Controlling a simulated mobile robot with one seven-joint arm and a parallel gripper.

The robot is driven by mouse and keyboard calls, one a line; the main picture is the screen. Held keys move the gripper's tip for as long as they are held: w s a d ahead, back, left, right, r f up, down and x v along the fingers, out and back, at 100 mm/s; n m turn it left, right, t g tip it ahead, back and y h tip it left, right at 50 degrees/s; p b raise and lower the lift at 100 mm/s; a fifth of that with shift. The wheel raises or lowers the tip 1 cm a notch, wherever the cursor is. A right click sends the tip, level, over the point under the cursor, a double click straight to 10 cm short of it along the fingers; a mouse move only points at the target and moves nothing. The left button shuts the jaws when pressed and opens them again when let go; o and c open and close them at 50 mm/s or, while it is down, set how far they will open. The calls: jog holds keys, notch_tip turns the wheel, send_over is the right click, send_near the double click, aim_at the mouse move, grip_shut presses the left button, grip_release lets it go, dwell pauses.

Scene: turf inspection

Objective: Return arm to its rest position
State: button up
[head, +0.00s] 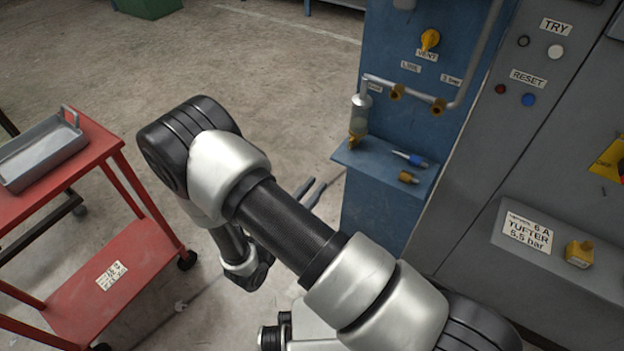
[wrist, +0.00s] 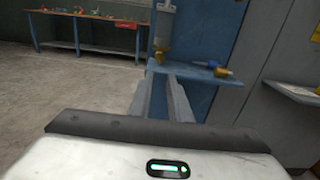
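My arm (head: 290,220) reaches across the middle of the head view, bent at the elbow, with its forearm hanging down behind the elbow. My gripper (head: 315,190) shows only in part there; its two grey fingers stick out past the arm over the floor. In the wrist view my gripper (wrist: 160,85) points toward the blue panel, with a gap between the fingers and nothing held. The fingers appear apart from the small blue shelf (head: 385,166), which also shows ahead of them in the wrist view (wrist: 185,68).
A red cart (head: 140,270) with a grey tray (head: 45,158) stands at left. The blue panel (head: 415,95) carries valves and a pipe. A grey cabinet (head: 540,120) stands at right. A workbench (wrist: 95,22) is far back. Concrete floor lies open between cart and panel.

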jog(key=d+r+m+g+h, duration=0.3)
jog(key=d+r+m+g, duration=0.2)
jog(key=d+r+m, duration=0.25)
jog(key=s+d+r+m+g+y, duration=0.4)
jog(key=s+r+m+g, duration=0.1)
jog(key=s+r+m, duration=0.2)
jog(key=s+d+r+m+g+y, duration=0.3)
jog(key=s+d+r+m+g, duration=0.15)
jog(key=s+r+m, duration=0.3)
jog(key=s+a+r+m+t+y, duration=0.4)
jog(key=a+r+m+t+y, duration=0.15)
jog(key=r+m, duration=0.2)
notch_tip(320, 180, up, 22)
jog(key=y+p, duration=0.1)
jog(key=p, duration=2)
jog(key=shift+d+n, duration=0.3)
jog(key=shift+n, duration=0.05)
